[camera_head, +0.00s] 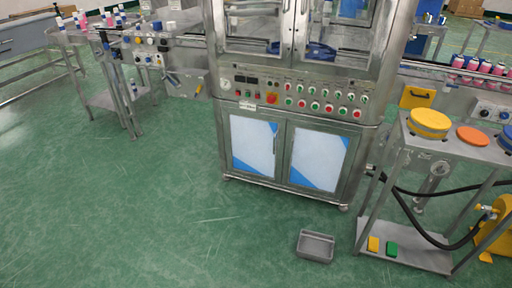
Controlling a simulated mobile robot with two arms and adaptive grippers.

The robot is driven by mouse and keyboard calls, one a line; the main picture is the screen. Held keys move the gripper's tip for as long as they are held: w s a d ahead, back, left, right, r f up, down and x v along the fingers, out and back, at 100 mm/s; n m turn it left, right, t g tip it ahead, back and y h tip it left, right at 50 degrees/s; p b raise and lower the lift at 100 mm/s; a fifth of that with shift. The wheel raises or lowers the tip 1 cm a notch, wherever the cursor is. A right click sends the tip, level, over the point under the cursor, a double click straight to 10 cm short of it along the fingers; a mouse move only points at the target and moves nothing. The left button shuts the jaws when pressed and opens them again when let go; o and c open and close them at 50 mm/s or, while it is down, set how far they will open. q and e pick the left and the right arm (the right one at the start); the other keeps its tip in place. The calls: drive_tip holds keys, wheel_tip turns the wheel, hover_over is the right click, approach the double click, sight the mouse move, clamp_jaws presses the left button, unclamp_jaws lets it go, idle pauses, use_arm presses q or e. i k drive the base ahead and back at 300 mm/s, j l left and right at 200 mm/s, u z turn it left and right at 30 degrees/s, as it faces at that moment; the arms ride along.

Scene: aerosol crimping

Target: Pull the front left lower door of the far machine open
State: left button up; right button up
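The far machine (298,97) is a tall steel cabinet at the centre of the head view. Its lower front has two doors side by side, each with a pale blue and white panel in a metal frame. The front left lower door (253,145) looks closed, flush with the right lower door (317,157). Neither of my grippers shows in this view.
A panel of coloured buttons (313,98) sits above the doors. A grey bin (316,246) lies on the floor in front, to the right. A steel table (466,150) with yellow and orange discs stands at right, with black hoses beside it. Green floor (150,210) is clear at front left.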

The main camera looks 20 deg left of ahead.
sight(254, 142)
drive_tip(key=i+j+u, duration=0.15)
drive_tip(key=i+j, duration=0.3)
drive_tip(key=i+j+u, duration=0.15)
drive_tip(key=i+j, duration=0.25)
drive_tip(key=i, duration=0.1)
